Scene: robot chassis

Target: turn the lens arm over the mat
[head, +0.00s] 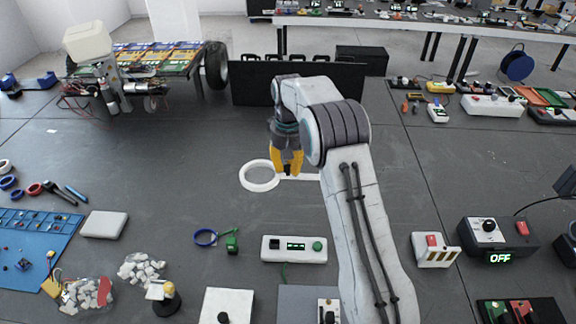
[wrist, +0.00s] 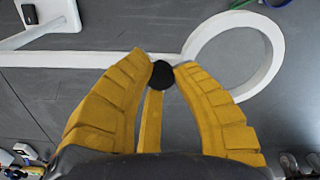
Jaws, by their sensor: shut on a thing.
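The lens arm is a white bar ending in a white ring (head: 243,179), in the middle of the head view. The ring (wrist: 274,50) also shows at the right of the wrist view, and the bar runs left from it. My gripper (head: 288,171) has yellow fingers shut on a black knob (wrist: 162,75) by the joint of ring and bar. In the head view my arm hides the bar's right part. The blue mat (head: 35,262) lies at the lower left of the head view, well left of the ring, with small parts on it.
A white pad (head: 104,225) lies right of the mat. White rubble piles (head: 141,270), a blue ring (head: 205,237) and a white box with a green button (head: 294,249) stand nearer. A dark crate (head: 250,83) is behind. The floor between ring and mat looks mostly clear.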

